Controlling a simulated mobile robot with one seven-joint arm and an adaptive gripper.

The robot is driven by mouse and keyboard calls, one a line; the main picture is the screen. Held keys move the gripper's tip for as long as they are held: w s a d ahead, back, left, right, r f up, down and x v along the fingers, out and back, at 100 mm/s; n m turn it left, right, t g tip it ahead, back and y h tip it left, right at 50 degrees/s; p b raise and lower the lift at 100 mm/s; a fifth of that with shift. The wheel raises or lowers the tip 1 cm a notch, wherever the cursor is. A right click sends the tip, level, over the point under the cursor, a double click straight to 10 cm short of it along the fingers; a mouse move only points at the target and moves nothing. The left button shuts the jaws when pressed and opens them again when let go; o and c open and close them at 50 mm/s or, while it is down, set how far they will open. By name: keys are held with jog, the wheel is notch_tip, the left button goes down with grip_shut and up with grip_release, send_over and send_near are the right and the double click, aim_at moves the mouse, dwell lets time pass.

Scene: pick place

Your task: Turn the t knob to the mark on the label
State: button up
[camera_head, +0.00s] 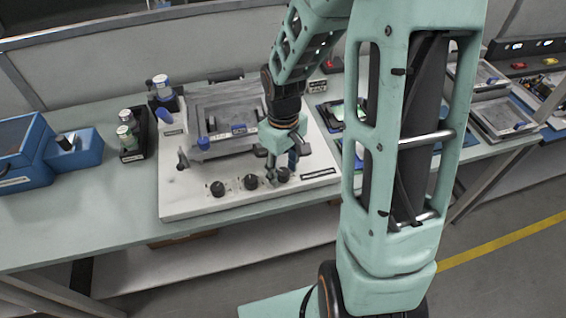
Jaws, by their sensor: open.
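A white panel board (190,207) lies on the bench and carries a row of black knobs along its front edge. The left knob (217,188) and the middle knob (250,181) are in plain view. The right knob (283,175) is partly behind my gripper. My gripper (279,172) is open, pointing down over the right knob. I cannot tell whether it touches the knob. The knob shapes and any marks are too small to read.
A grey fixture (215,118) with blue clamps stands behind the knobs. Left of the board are a black holder with bottles (126,135) and a blue machine (30,150). Trays (505,118) lie on the right. My arm hides part of the right side.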

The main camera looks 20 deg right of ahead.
aim_at(283, 171)
notch_tip(283, 171, up, 12)
dwell(0.5)
jog(key=shift+w, duration=0.15)
